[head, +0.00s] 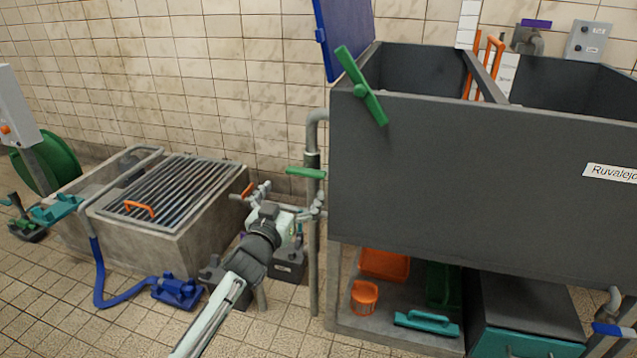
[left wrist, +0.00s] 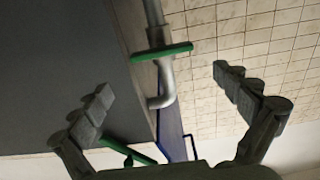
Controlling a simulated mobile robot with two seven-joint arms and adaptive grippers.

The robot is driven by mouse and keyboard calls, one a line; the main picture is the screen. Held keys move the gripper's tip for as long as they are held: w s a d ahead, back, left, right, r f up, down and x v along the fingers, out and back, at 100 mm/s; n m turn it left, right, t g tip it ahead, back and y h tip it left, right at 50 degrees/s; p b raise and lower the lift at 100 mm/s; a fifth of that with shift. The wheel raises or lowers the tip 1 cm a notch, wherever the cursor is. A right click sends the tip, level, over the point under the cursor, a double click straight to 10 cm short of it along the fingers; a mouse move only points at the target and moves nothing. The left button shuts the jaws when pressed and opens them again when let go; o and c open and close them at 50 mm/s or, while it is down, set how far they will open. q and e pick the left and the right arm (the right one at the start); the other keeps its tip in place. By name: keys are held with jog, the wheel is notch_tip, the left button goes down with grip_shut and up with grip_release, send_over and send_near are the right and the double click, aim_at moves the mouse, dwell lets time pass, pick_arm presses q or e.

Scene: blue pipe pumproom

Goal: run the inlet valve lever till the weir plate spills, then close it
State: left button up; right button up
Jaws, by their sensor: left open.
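A green lever (head: 305,172) sits on the grey upright pipe at the tank's left side; it shows in the left wrist view (left wrist: 162,53) too, lying across the pipe. A second green lever (head: 360,86) is tilted on the tank's upper left front corner. The grey tank (head: 480,175) has a divider plate (head: 486,76) across its inside; no water surface shows. My left gripper (head: 290,200) is open and empty, just below the pipe lever in the picture. In the left wrist view its fingers (left wrist: 162,82) stand apart either side of the pipe, not visibly touching the lever. My right gripper is out of view.
A concrete basin with a grate (head: 170,190) stands left, with a blue hose (head: 98,270) and blue pump (head: 177,291) on the floor. A shelf under the tank holds an orange bin (head: 385,264) and a teal float (head: 427,323). A blue-handled tap (head: 612,330) is lower right.

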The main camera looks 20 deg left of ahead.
aim_at(304, 174)
pick_arm(q)
jog(key=w, duration=0.5)
jog(key=shift+w, duration=1)
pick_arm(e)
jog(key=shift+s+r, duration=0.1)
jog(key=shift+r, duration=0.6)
pick_arm(q)
jog(key=shift+f, duration=0.1)
jog(key=shift+c, duration=0.6)
jog(key=c, duration=0.8)
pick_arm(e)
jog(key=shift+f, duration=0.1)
